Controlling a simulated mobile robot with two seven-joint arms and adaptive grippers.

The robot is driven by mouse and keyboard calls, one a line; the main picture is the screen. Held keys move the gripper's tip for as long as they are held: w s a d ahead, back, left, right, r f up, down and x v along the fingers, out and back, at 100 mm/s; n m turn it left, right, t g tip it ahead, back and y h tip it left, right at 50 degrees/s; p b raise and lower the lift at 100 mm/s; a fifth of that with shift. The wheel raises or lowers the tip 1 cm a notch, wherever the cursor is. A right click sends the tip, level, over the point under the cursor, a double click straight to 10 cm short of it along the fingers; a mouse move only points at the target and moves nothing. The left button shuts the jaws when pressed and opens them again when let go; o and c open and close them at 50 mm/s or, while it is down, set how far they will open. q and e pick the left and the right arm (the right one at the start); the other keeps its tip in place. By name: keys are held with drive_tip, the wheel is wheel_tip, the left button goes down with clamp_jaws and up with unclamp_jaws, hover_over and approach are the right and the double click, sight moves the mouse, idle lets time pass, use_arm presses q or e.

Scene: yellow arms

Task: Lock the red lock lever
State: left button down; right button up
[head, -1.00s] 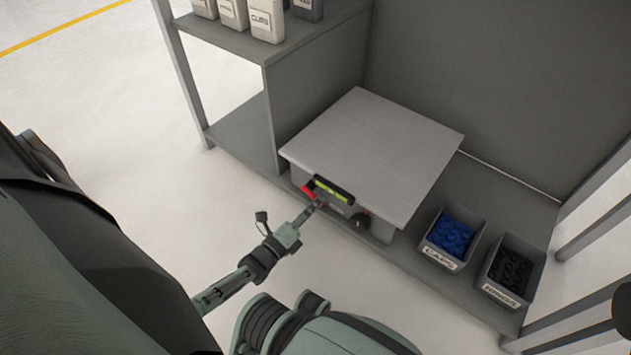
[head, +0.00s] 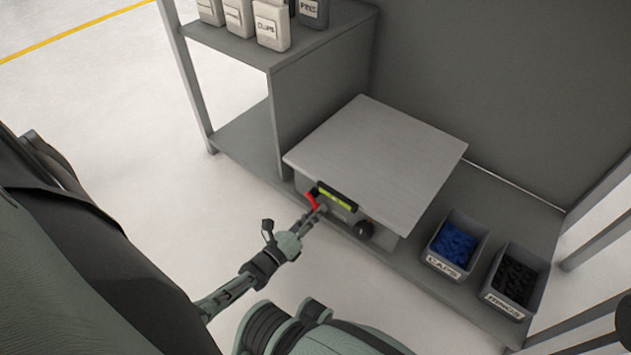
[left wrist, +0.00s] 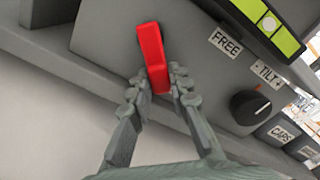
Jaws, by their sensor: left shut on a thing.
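The red lock lever (head: 312,200) is on the front of a grey machine with a flat top plate (head: 375,150). In the left wrist view the red lever (left wrist: 150,50) stands nearly upright, left of a FREE label (left wrist: 225,43). My left gripper (head: 320,211) is at the lever. In the left wrist view the gripper's two fingers (left wrist: 160,85) are on either side of the lever's lower end, shut on it. The lever's upper part shows above the fingertips. No right gripper shows.
A black knob (head: 364,230) sits right of the lever, under a TILT label (left wrist: 266,74). Bins of blue caps (head: 440,264) and black rings (head: 508,300) stand on the shelf to the right.

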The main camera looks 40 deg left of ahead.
use_arm(q)
drive_tip(key=c, duration=1.7)
unclamp_jaws()
drive_tip(key=shift+s, duration=0.1)
drive_tip(key=s, duration=0.8)
drive_tip(key=s+a, duration=0.1)
drive_tip(key=s, duration=0.2)
drive_tip(key=shift+s, duration=0.4)
